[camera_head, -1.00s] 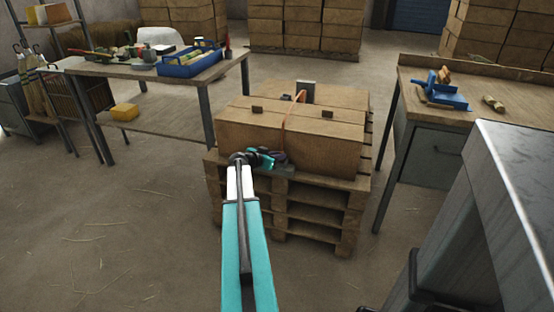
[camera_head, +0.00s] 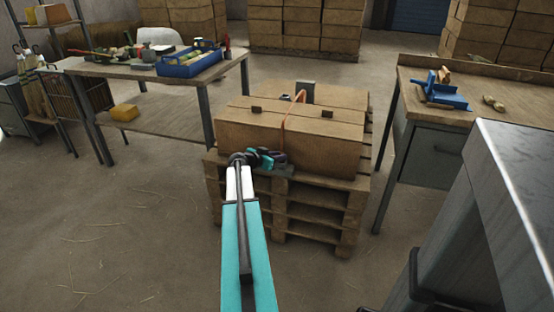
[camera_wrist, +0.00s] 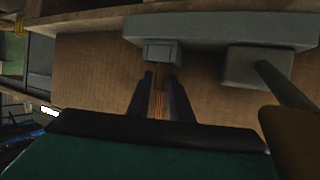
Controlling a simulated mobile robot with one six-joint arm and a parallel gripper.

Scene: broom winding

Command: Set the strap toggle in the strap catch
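An orange strap (camera_head: 286,117) runs over the front bale and down its front face, bowing slightly at the top edge. My gripper (camera_head: 281,158) is low at the bale's front face, by the strap's lower end. In the wrist view, my gripper's two dark fingers (camera_wrist: 162,84) stand a narrow gap apart, with orange-brown strap lines (camera_wrist: 158,103) between them. A small grey block (camera_wrist: 161,53) is just beyond the fingertips, below a grey bar (camera_wrist: 218,26). I cannot tell which part is toggle or catch, or whether the fingers press on anything.
The bale (camera_head: 250,134) rests on stacked pallets (camera_head: 313,211), with another bale behind. A second grey block (camera_wrist: 250,66) with a dark rod is right of the fingers. Workbenches stand left (camera_head: 105,68) and right (camera_head: 420,78). Floor left of the pallets is clear.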

